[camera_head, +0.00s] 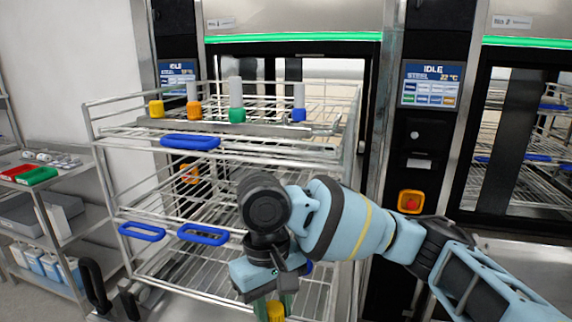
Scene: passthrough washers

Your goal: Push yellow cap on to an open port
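My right arm reaches in from the right, and its gripper (278,300) points down at the bottom edge, in front of the rack. A yellow cap (276,312) shows between its fingers, and they look shut on it; its lower end is cut off by the frame. On the rack's top rail stand a short yellow piece (156,108) and orange (193,109), green (237,115) and blue (299,115) caps. Pale upright cylinders rise above the orange, green and blue ones. I cannot make out an open port. My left gripper is not in view.
The wire rack (105,135) has blue handles (190,141) and stands before an open washer under a green light bar (290,37). A second washer (510,150) is at right. Steel shelves (75,195) with red and green trays stand at left.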

